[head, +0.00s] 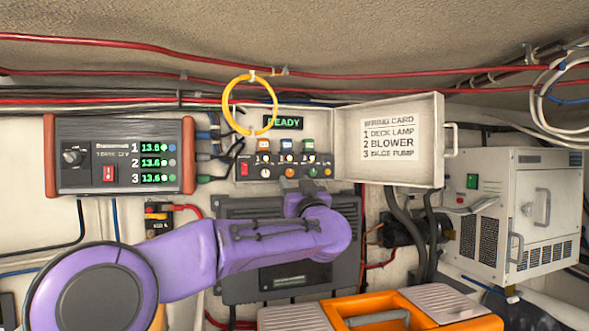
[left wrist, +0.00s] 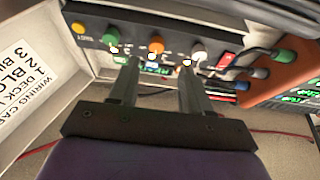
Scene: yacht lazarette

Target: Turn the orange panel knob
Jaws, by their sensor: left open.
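The orange panel knob (left wrist: 156,44) is on the dark switch panel (left wrist: 215,57), between a green knob (left wrist: 110,30) and a white knob (left wrist: 198,50) in the left wrist view. In the head view the orange knob (head: 290,172) shows small, just above my left gripper (head: 304,186). In the left wrist view my left gripper (left wrist: 160,66) is open and empty. Its two fingers point at the panel, with the orange knob between and just beyond the tips. Contact with the knob does not show. My right gripper is not in view.
The open panel door with a wiring card (head: 390,138) stands right of the panel. A yellow cable loop (head: 249,105) hangs at its upper left. A power supply (head: 120,155) is at left, a white cabinet (head: 510,215) at right. An orange toolbox (head: 380,310) is below.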

